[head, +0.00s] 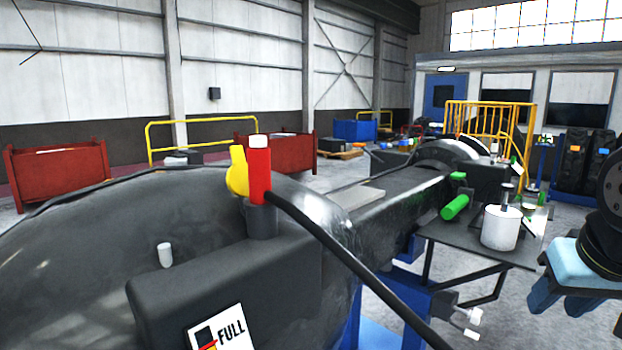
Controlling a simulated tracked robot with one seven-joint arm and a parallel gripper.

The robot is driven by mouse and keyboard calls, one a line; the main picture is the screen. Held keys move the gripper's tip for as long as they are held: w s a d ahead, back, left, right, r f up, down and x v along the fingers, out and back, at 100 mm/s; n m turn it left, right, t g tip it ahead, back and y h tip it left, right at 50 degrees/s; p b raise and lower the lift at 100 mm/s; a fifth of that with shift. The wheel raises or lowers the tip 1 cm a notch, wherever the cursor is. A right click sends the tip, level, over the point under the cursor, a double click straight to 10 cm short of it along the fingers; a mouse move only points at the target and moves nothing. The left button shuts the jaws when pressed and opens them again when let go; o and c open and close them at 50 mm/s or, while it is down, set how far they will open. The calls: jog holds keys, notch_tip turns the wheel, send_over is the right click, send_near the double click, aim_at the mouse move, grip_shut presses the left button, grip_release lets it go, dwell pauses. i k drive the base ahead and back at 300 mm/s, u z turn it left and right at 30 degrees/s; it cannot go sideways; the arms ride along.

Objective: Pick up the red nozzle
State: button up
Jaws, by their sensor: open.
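The red nozzle (259,172) stands upright in a dark cylindrical holder (262,220) on top of the large black casting. It has a white tip and a yellow lever (237,172) on its left side. A black hose (345,255) runs from it down to the lower right. My gripper (557,307), light blue, is at the right edge, well apart from the nozzle and lower in the picture. It is open, and nothing shows between its fingers. The nozzle's lower end is hidden in the holder.
A side shelf (470,240) holds a white canister (501,228) and a green cylinder (455,207). Yellow railings and red bins stand behind.

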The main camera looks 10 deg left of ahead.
aim_at(259, 158)
jog(key=z, duration=0.8)
jog(key=k, duration=2.1)
jog(key=u, duration=1.55)
jog(key=i, duration=1)
